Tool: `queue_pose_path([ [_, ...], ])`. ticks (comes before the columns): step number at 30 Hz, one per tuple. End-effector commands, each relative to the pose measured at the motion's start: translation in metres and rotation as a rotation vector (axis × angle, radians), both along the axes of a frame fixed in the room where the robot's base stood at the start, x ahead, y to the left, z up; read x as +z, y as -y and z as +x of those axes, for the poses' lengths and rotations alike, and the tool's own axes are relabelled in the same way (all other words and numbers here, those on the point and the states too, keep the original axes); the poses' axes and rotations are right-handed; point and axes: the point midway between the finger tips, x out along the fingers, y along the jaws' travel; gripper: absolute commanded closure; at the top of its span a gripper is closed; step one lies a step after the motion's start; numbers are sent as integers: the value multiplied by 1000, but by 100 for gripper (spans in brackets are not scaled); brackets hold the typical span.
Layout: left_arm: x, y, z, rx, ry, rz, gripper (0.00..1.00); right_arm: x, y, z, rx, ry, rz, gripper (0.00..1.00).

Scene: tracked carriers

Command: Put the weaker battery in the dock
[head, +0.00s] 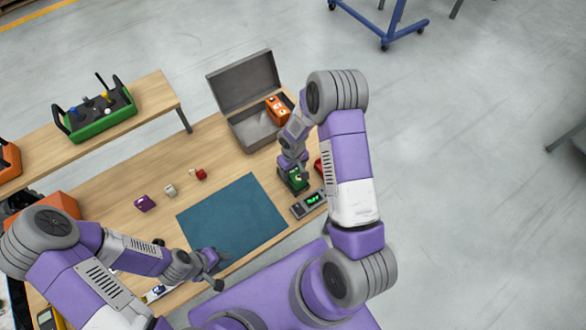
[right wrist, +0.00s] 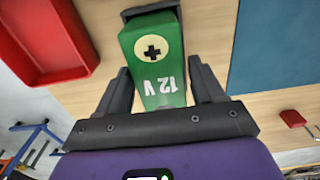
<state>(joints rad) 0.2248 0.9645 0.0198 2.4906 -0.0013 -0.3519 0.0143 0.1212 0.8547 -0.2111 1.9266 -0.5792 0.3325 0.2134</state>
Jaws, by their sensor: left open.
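A green battery (right wrist: 158,60) marked with a plus sign and "12 V" is between the fingers of my right gripper (right wrist: 160,78) in the right wrist view. In the head view the green battery (head: 294,179) is under my right gripper (head: 294,165), beside a grey device with a lit green display (head: 309,204). An orange block (head: 277,109) with dark parts sits in the open grey case (head: 243,86). My left gripper (head: 216,270) is open and empty near the table's front edge.
A teal mat (head: 230,215) covers the table's middle. A red tray (right wrist: 40,45) is near the battery. A green carrier (head: 100,115) stands on the raised shelf.

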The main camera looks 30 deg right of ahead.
Motion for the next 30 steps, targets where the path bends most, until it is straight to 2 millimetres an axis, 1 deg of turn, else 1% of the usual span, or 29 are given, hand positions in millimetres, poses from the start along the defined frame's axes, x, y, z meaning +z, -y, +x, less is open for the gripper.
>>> queue_pose_path([
  [1, 1, 0, 0, 0, 0, 0, 57, 0, 0, 0, 0, 0, 0, 24],
  [2, 1, 0, 0, 0, 0, 0, 57, 1, 0, 0, 0, 0, 0, 19],
  [3, 1, 0, 0, 0, 0, 0, 57, 1, 0, 0, 0, 0, 0, 17],
  [10, 1, 0, 0, 0, 0, 0, 57, 1, 0, 0, 0, 0, 0, 17],
  [14, 5, 0, 0, 0, 0, 0, 57, 5, 0, 0, 0, 0, 0, 17],
  [17, 4, 0, 0, 0, 0, 0, 57, 17, 0, 1, 0, 5, -1, 17],
  [20, 3, 0, 0, 0, 0, 0, 57, 36, 0, 2, -1, 6, 0, 17],
  [27, 3, 0, 0, 0, 0, 0, 57, 88, 0, 2, 0, 7, 0, 17],
  [30, 2, 0, 0, 0, 0, 0, 57, 104, 0, 1, 0, 4, 0, 17],
])
